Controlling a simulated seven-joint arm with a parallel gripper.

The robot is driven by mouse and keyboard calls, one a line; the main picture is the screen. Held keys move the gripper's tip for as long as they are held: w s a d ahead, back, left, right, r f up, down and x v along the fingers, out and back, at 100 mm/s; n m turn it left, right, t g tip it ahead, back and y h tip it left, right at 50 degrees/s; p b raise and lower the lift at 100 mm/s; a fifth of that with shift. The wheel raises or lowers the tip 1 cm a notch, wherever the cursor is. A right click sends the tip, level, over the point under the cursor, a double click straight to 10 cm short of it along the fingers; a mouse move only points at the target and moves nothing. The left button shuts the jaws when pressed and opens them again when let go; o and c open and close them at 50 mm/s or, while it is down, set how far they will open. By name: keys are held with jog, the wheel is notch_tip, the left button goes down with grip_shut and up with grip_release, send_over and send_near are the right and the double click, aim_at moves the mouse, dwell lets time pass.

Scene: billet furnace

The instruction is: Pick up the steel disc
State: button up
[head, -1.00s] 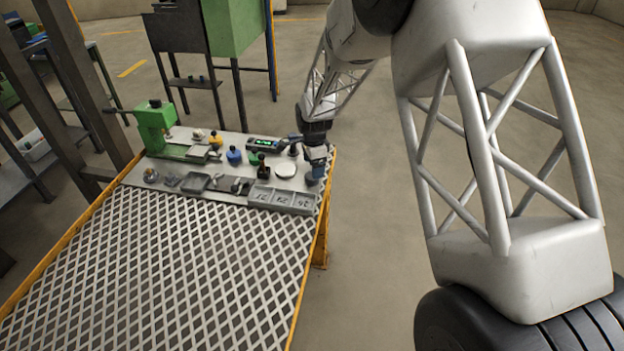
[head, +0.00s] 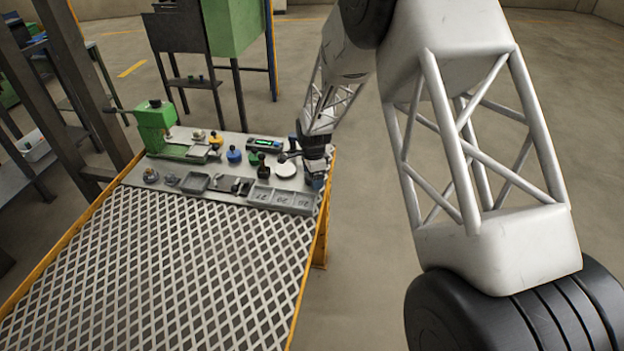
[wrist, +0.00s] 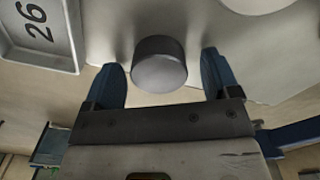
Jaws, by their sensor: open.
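The steel disc (wrist: 159,62) is a short, dark grey round piece in the wrist view, resting on the pale bench top. My gripper (wrist: 160,66) is open, with one blue finger on each side of the disc. A gap shows between the disc and each finger. In the head view my gripper (head: 317,181) is at the right end of the bench's equipment strip, and it hides the disc there.
A grey tray marked 26 (wrist: 40,30) is close by at upper left in the wrist view. A white round plate (head: 285,169) lies left of my gripper. A green machine (head: 157,125) and several small knobbed items stand farther left. The bench's yellow edge (head: 318,240) is near.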

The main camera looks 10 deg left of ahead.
jog(key=shift+c, duration=0.3)
jog(key=c, duration=1.2)
jog(key=shift+c, duration=0.2)
jog(key=shift+r, duration=0.2)
jog(key=shift+r, duration=0.55)
jog(key=shift+s+d+r, duration=0.1)
jog(key=shift+s+r, duration=0.05)
jog(key=shift+r, duration=0.4)
jog(key=shift+s+d+r, duration=0.1)
jog(key=shift+s+r, duration=0.05)
jog(key=shift+r, duration=0.4)
jog(key=s+d, duration=0.3)
jog(key=s, duration=0.4)
jog(key=s+d+r, duration=0.1)
jog(key=s+d, duration=0.2)
jog(key=s, duration=0.4)
jog(key=shift+r, duration=0.15)
jog(key=shift+d, duration=0.1)
